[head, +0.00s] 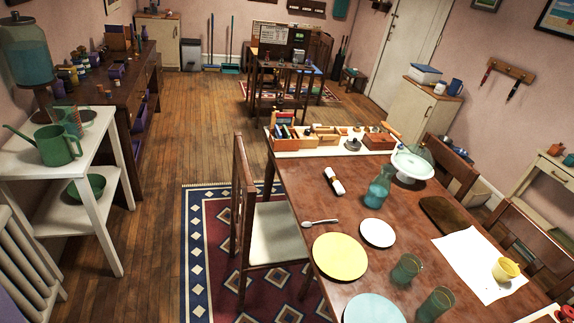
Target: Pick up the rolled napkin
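The rolled napkin (334,181) lies on the brown dining table (301,188), toward its far left part. It is a small white roll with dark ends or a dark band; the detail is too small to tell. It lies at a slant, apart from the teal glass carafe (378,187) to its right. A spoon (319,223) lies nearer the camera on the table. My gripper is not in view.
Near the napkin stand a cake stand (411,163) and a wooden organizer (322,136). Plates (340,257) and green glasses (406,269) fill the near table. A chair (243,210) stands at the table's left side. Wooden floor (187,140) is open at left.

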